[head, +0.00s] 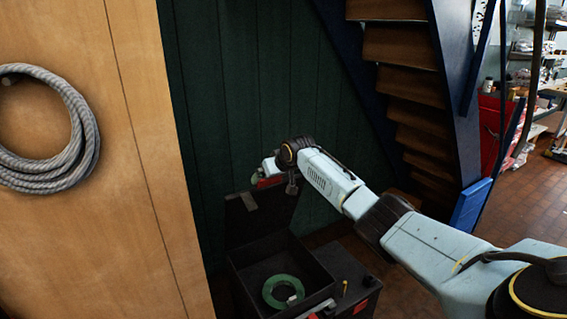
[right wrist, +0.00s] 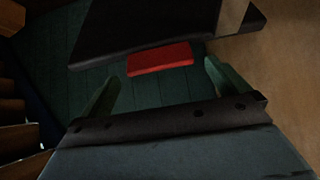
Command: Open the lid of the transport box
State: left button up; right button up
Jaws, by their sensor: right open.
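The black transport box (head: 300,249) stands open at the lower middle of the head view. Its dark lid (head: 275,214) is raised, roughly upright at the back; the lid edge also shows in the right wrist view (right wrist: 140,30). A red block (right wrist: 160,59), which looks like the lid's handle, shows beside the lid; part of it shows in the head view (head: 270,181). My right gripper (right wrist: 161,72) is open near the red block, its green fingers apart on either side; contact cannot be told. A green ring (head: 284,290) lies inside the box. My left gripper is not in view.
A wooden panel with a coiled grey rope (head: 75,160) stands on the left. A dark green plank wall (head: 235,100) is behind the box. Wooden stairs (head: 400,90) rise at the right. A dark case (head: 350,268) stands right of the box.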

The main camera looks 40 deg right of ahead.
jog(key=v, duration=1.1)
jog(key=shift+s+r, duration=0.2)
